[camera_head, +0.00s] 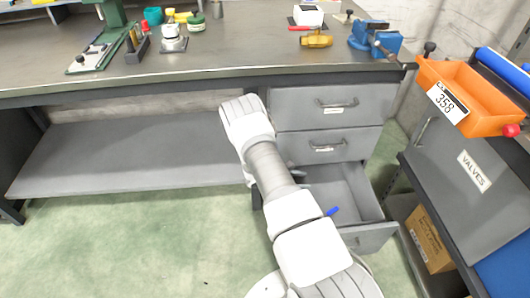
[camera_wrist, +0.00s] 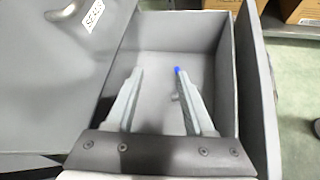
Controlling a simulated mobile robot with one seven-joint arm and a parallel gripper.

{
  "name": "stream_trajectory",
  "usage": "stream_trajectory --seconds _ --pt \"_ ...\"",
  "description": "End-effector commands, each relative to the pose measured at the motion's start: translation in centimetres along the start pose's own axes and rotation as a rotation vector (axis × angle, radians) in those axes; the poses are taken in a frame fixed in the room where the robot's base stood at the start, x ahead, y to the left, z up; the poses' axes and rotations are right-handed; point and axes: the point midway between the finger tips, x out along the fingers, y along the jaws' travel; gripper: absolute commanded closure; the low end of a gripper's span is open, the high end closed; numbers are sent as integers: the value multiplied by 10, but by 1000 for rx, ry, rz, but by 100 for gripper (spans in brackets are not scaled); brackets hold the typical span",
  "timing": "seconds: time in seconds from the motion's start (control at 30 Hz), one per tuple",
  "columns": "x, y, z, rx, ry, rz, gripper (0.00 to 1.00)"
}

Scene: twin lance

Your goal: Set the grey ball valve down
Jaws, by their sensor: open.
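My gripper (camera_wrist: 159,74) is open, its two pale fingers apart and pointing down into the open bottom drawer (camera_wrist: 215,25). A small blue piece (camera_wrist: 178,70), probably the handle of the grey ball valve, shows at the tip of the right finger. A bit of grey lies just below it, and the rest of the valve is hidden or blends into the drawer. Whether it touches the finger I cannot tell. In the head view, a blue piece (camera_head: 333,211) shows in the drawer (camera_head: 343,190) beside my arm, which hides my gripper.
Two closed drawers (camera_head: 335,103) are above the open one. The workbench (camera_head: 235,60) carries a blue vise (camera_head: 375,39) and several tools. At the right, an orange bin (camera_head: 478,95) marked 358 stands on a grey cabinet marked VALVES. A cardboard box (camera_head: 428,240) is below.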

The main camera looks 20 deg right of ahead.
Motion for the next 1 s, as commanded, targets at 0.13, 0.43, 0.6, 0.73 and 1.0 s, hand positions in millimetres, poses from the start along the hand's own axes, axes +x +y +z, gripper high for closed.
stream_trajectory --seconds 0.13,0.43,0.6,0.73,1.0 --pt "-39 26 39 136 21 -35 47" --pt "-115 52 111 389 87 -114 47" --pt "-159 55 148 524 139 -159 47" --pt "-192 53 176 623 186 -193 47" --pt "-258 36 226 815 301 -265 47"
